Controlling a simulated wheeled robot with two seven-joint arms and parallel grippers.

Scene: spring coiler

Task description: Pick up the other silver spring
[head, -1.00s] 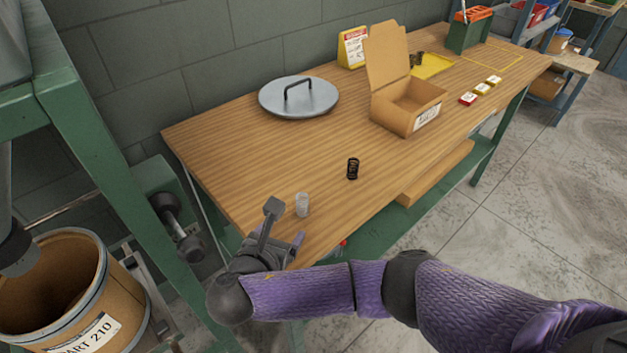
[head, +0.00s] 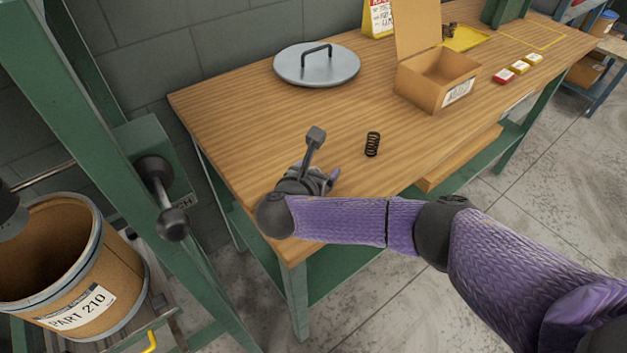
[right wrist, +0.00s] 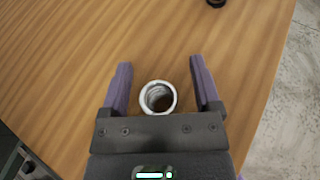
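The silver spring (right wrist: 158,97) stands upright on the wooden table in the right wrist view, seen from above as a ring. My right gripper (right wrist: 158,85) is open, with one finger on each side of the spring and a visible gap on both sides. In the head view my right gripper (head: 322,172) is low over the table's near left part, and the silver spring is hidden behind it. A black spring (head: 372,144) stands upright on the table just right of the gripper; its edge also shows at the top of the right wrist view (right wrist: 216,2). My left gripper is not in view.
An open cardboard box (head: 425,84) and a grey round lid with a handle (head: 317,68) stand farther back on the table (head: 240,115).

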